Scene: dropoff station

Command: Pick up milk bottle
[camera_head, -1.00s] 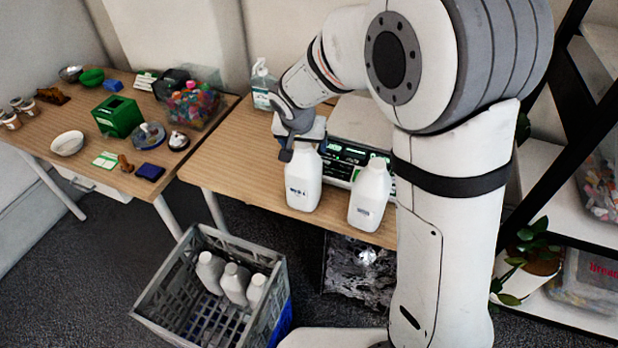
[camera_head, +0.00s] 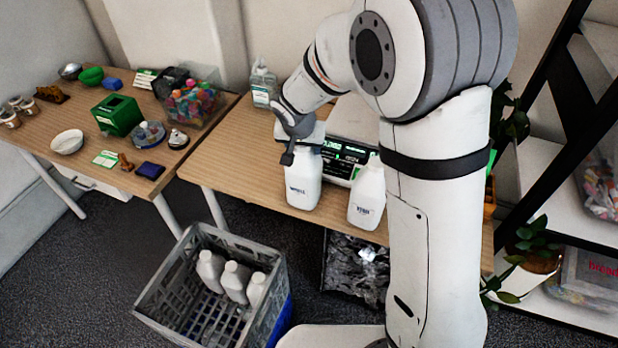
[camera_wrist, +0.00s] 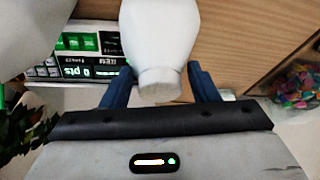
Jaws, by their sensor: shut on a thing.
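A white milk bottle (camera_head: 303,182) stands upright on the wooden table near its front edge. My gripper (camera_head: 290,152) is at its neck from above and behind. In the wrist view the bottle (camera_wrist: 160,50) lies between the two dark blue fingers of my gripper (camera_wrist: 158,88), which is shut on its neck. A second white milk bottle (camera_head: 367,195) stands just to the right on the same table, partly hidden by my arm.
A grey crate (camera_head: 155,295) on the floor holds several white bottles. A scale with a green-lit display (camera_head: 340,158) stands behind the bottles, and a sanitizer bottle (camera_head: 262,85) at the back. The left table (camera_head: 60,110) carries bowls, boxes and small items.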

